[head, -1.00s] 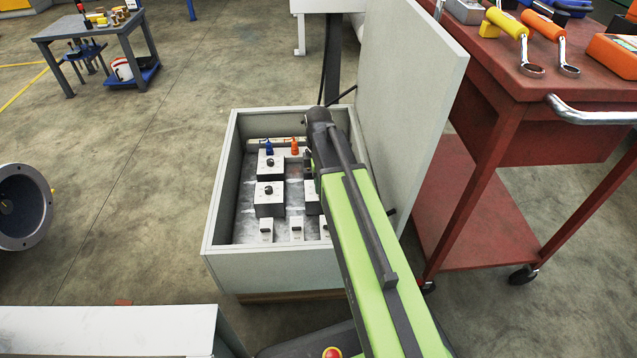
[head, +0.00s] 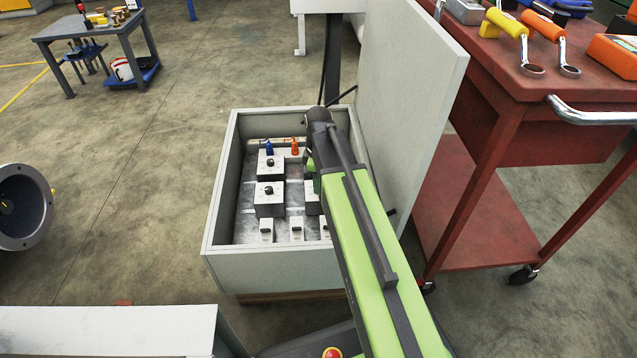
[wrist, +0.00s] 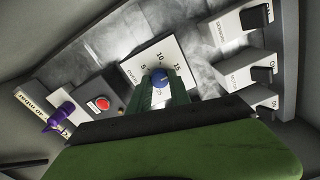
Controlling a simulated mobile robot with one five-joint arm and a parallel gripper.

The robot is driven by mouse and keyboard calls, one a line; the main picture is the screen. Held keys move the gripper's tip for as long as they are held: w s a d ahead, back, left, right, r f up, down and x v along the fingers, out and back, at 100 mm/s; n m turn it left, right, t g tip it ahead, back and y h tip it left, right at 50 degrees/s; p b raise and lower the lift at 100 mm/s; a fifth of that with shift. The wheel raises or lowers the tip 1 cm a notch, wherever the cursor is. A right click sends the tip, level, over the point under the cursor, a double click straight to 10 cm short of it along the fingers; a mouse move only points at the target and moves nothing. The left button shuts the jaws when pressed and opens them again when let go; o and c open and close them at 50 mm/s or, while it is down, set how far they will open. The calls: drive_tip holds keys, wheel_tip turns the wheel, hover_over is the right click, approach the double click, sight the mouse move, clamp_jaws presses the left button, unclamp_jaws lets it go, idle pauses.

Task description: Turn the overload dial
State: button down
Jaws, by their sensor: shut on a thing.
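The overload dial (wrist: 160,75) is a small blue knob on a pale plate (wrist: 172,50) marked 5, 10 and 15, with part of the lettering covered. My gripper (wrist: 161,88) has its green fingers closed on either side of the knob in the wrist view. In the head view the dial and the fingertips are hidden behind my arm, which reaches into the open grey cabinet (head: 280,262).
The cabinet walls and raised door (head: 405,90) bound the space. A red tool cart (head: 490,90) stands right.

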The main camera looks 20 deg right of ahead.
drive_tip(key=shift+a, duration=0.1)
drive_tip(key=c, duration=1.2)
unclamp_jaws()
wheel_tip(320, 180, up, 18)
drive_tip(key=p, duration=1.7)
drive_tip(key=shift+f+p, duration=0.25)
drive_tip(key=shift+p, duration=0.05)
drive_tip(key=shift+f, duration=0.1)
